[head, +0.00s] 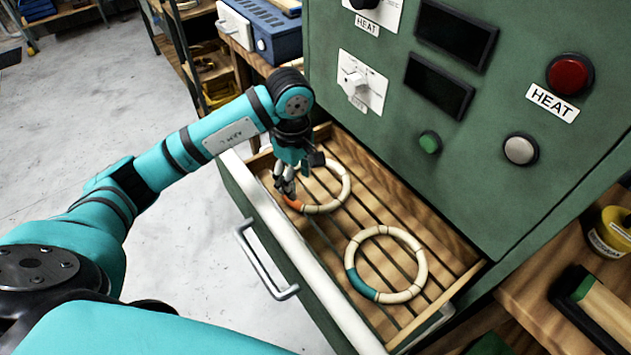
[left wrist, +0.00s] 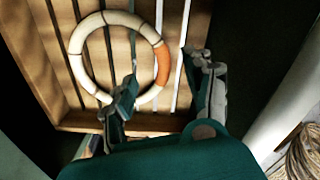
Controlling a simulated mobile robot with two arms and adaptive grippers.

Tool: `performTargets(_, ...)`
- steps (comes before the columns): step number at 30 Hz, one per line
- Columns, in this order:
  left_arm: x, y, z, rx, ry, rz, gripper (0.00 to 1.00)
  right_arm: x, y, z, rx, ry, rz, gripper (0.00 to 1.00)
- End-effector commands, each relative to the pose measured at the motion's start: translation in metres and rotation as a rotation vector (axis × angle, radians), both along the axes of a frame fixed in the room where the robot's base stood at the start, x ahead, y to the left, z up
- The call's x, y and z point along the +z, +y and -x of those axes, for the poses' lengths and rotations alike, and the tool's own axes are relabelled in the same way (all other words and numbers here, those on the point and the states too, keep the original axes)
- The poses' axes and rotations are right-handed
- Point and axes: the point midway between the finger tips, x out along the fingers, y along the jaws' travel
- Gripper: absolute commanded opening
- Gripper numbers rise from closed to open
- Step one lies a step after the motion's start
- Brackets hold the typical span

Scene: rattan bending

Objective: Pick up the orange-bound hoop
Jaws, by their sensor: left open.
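The orange-bound hoop (head: 346,186) is a cream ring with one orange section, lying on the slatted wooden floor of the open drawer (head: 312,262). It also shows in the left wrist view (left wrist: 162,66), orange section to the right. My left gripper (head: 286,184) is open and points down at the orange side of the hoop. In the left wrist view its two fingers (left wrist: 165,88) are spread, one overlapping the ring's inside, the other right of the orange section. I cannot tell whether they touch the hoop. My right gripper is not in view.
A teal-bound hoop (head: 420,262) lies nearer in the same drawer, apart from the first. The green cabinet (head: 480,130) with knobs and buttons rises behind the drawer. A metal handle (head: 262,262) sticks out from the drawer's front. A wooden bench (head: 545,290) stands at right.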

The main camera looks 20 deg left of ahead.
Motion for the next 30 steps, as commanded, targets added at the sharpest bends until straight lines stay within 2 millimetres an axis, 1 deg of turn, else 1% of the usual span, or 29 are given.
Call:
performTargets(1,-0.009,0.0,0.001,0.001,0.004,0.001,0.53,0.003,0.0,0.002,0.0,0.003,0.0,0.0)
performTargets(3,-0.019,-0.001,0.001,0.0,0.003,0.001,0.53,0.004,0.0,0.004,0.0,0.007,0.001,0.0)
performTargets(8,-0.03,0.0,0.0,0.0,0.001,0.001,0.53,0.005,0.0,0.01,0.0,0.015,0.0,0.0)
performTargets(11,-0.037,0.001,0.0,0.0,0.001,0.002,0.53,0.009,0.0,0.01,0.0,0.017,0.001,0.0)
performTargets(16,-0.062,0.007,0.0,0.001,0.005,0.001,0.53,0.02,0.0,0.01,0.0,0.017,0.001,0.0)
performTargets(19,-0.076,0.007,-0.001,0.001,0.002,0.002,0.53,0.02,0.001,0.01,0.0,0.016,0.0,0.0)
performTargets(23,-0.083,0.006,-0.001,-0.001,-0.002,0.001,0.53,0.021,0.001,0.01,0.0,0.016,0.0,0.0)
performTargets(28,-0.083,0.007,-0.002,-0.001,-0.002,0.0,0.53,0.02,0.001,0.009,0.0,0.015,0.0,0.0)
performTargets(29,-0.083,0.007,-0.002,-0.001,-0.002,0.0,0.51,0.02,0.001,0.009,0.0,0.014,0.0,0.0)
performTargets(30,-0.083,0.007,-0.002,-0.001,-0.002,0.0,0.46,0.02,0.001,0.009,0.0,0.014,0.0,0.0)
